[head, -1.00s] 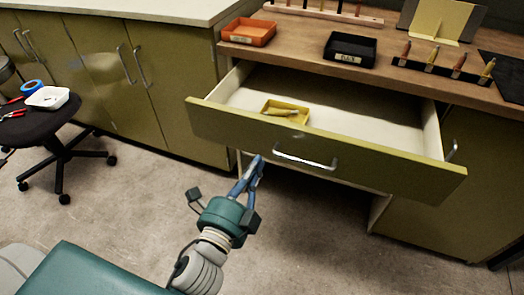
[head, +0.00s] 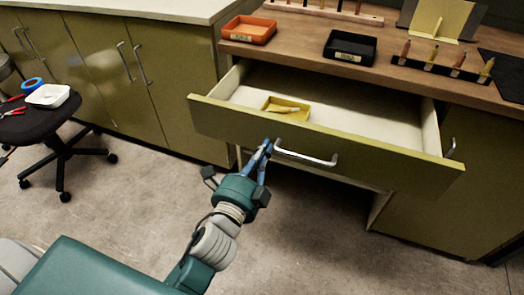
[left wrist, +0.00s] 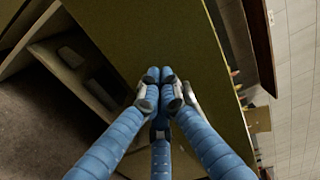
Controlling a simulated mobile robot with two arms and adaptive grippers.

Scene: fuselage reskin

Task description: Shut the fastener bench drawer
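The fastener bench drawer (head: 380,151) is olive green and stands pulled out from the wooden bench. A small yellow tray (head: 286,109) with a pale piece in it sits inside. The drawer's metal handle (head: 306,158) is on its front. My left gripper (head: 266,145) is at the drawer front, just left of the handle's left end; I cannot tell whether it touches. In the left wrist view the blue fingers of my left gripper (left wrist: 160,76) have their tips together, against the olive drawer front (left wrist: 150,35). My right gripper is not in view.
The bench top (head: 300,50) holds an orange bin (head: 248,31), a black bin (head: 350,47) and a rack of pointed tools (head: 440,70). A black stool (head: 45,120) with a white tray stands at left. The floor before the drawer is clear.

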